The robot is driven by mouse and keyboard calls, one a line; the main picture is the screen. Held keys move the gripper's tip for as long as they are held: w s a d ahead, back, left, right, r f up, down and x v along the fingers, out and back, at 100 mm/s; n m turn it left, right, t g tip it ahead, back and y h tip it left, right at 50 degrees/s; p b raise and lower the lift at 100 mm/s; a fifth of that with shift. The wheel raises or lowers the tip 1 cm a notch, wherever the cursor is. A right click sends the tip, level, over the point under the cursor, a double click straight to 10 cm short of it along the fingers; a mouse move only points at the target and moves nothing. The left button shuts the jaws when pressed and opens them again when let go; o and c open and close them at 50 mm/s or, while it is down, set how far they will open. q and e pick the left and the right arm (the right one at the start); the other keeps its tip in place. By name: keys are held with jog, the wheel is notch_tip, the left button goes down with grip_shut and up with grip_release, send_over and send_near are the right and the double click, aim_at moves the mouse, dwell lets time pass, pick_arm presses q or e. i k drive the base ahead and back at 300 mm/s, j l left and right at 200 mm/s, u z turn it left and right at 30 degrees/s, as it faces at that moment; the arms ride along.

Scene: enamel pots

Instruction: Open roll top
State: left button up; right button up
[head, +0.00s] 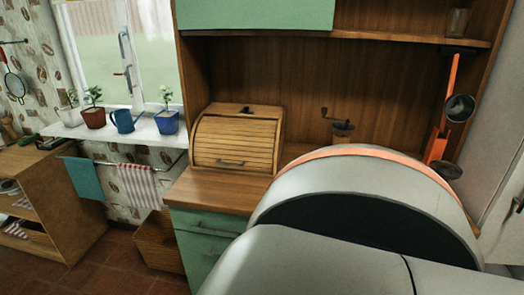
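The roll top is the slatted wooden front of a bread box (237,143) on the wooden counter in the middle of the head view. The slatted front is down and the box looks closed. Neither of my grippers shows. A large grey-white part of my own arm with an orange band fills the lower right and hides part of the counter beside the box.
A coffee grinder (343,128) stands right of the box at the back. Green drawers (205,243) are under the counter (212,190). Potted plants and a blue watering can (123,121) stand on the window sill at left. An orange rack (447,110) hangs at right.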

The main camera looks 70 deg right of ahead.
aim_at(245, 130)
jog(key=z, duration=2)
jog(key=l, duration=0.1)
